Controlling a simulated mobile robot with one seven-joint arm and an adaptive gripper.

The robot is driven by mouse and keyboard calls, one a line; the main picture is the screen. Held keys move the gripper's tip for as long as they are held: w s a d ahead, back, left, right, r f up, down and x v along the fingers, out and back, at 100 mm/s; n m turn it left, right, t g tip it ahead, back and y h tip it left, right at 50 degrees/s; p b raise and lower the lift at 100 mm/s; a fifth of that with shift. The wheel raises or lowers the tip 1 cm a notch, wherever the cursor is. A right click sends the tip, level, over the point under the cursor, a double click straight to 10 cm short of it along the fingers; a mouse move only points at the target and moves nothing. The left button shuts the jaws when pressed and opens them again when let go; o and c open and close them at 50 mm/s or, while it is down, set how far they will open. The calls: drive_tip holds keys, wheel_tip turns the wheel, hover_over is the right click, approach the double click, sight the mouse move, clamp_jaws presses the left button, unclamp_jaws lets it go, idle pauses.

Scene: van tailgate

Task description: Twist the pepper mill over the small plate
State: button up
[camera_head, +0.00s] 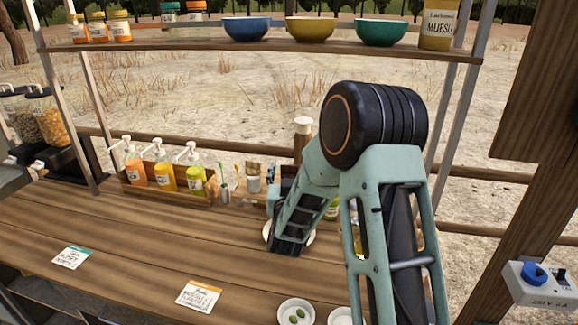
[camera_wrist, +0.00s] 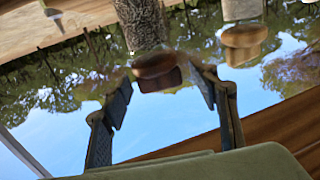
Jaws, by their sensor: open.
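In the wrist view, which is upside down, a mill with a dark brown wooden knob (camera_wrist: 156,72) and a speckled dark body (camera_wrist: 140,24) appears to be the pepper mill. My gripper (camera_wrist: 163,82) is open, with its fingers on either side of the knob; I cannot tell whether they touch it. In the head view my arm hides the gripper's fingers and the mill. A white round plate (camera_head: 268,233), probably the small plate, shows its rim beside my arm on the counter.
A second mill with a lighter knob (camera_wrist: 243,42) stands close by. White bowls (camera_head: 283,317) are in front. A shelf (camera_head: 270,44) spans above; the left counter is mostly clear.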

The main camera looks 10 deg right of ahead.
drive_tip(key=shift+w+d, duration=0.1)
drive_tip(key=shift+w, duration=0.45)
drive_tip(key=c, duration=1.2)
drive_tip(key=shift+m+h+b, duration=0.3)
drive_tip(key=shift+h+b, duration=0.2)
drive_tip(key=shift+b, duration=0.1)
drive_tip(key=shift+m+g+h+b, duration=0.3)
drive_tip(key=shift+m+h+b, duration=0.2)
drive_tip(key=shift+h+b, duration=0.2)
drive_tip(key=shift+r+m+g+h+b, duration=0.1)
drive_tip(key=shift+m+g+h+b, duration=0.75)
drive_tip(key=shift+m+h, duration=0.75)
drive_tip(key=shift+h, duration=0.4)
